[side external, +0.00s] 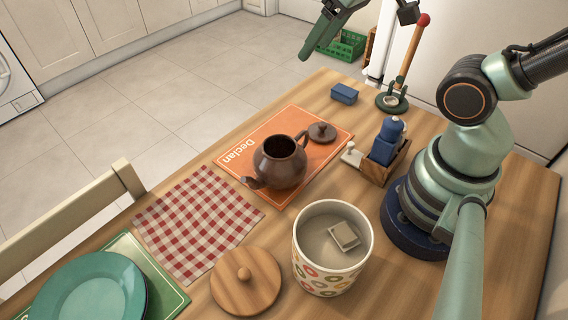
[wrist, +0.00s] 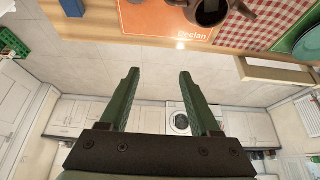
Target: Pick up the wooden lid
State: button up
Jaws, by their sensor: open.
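The wooden lid (side external: 246,279) is round with a knob on top. It lies flat on the table at the front, beside a white patterned canister (side external: 330,250) that stands open with a small pale block (side external: 344,235) inside. In the side view my gripper (side external: 318,48) is at the top edge, beyond the far side of the table and far from the lid; part of it is cut off. In the wrist view my gripper (wrist: 158,75) has its two green fingers wide apart with nothing between them. The wooden lid does not show in the wrist view.
A brown teapot (side external: 280,163) and its small lid (side external: 322,132) are on an orange mat (side external: 318,167). A checked cloth (side external: 197,222), a green plate (side external: 90,287), a blue box (side external: 344,93), a wooden caddy (side external: 383,167) and a red-tipped upright tool (side external: 407,60) share the table. A chair (side external: 70,208) stands left.

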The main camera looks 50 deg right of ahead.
jog(key=w+a+f+n+g+y, duration=0.1)
jog(key=a+f+n+g, duration=0.1)
jog(key=a+n, duration=0.45)
jog(key=n+g+h, duration=0.1)
jog(key=n+g, duration=0.3)
jog(key=n, duration=1)
send_over(245, 272)
notch_tip(245, 272, down, 10)
jog(key=r, duration=0.1)
notch_tip(245, 272, down, 12)
jog(key=shift+r, duration=0.1)
grip_shut()
